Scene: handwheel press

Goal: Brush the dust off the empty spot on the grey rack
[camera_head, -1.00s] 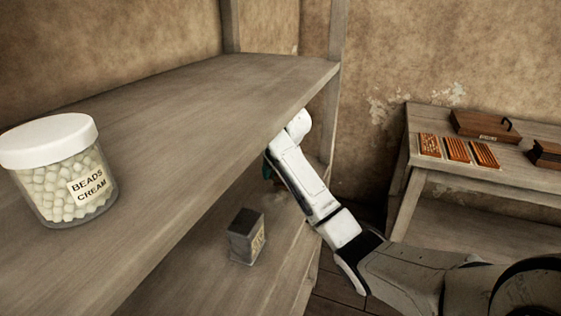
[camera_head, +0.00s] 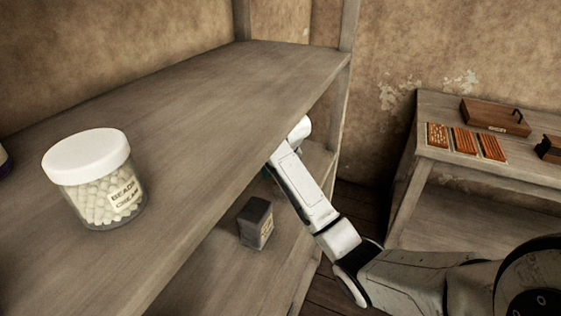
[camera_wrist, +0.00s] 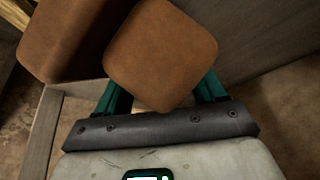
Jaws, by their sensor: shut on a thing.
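The grey rack (camera_head: 190,110) fills the left and middle of the head view, with an upper board and a lower shelf (camera_head: 205,265). My gripper (camera_wrist: 162,88) has green fingers in the wrist view, one on each side of a brown, rounded block-like thing (camera_wrist: 160,52), and is shut on it. I cannot tell whether this is a brush; no bristles show. In the head view my arm reaches under the upper board's front edge, and the gripper is mostly hidden there. No dust patch can be made out.
A white-lidded jar of beads cream (camera_head: 95,180) stands on the upper board. A dark tin (camera_head: 256,222) stands on the lower shelf near my arm. A second brown block (camera_wrist: 70,38) is at the wrist view's upper left. A side table (camera_head: 455,155) holds patterned tablets and a wooden case (camera_head: 495,115).

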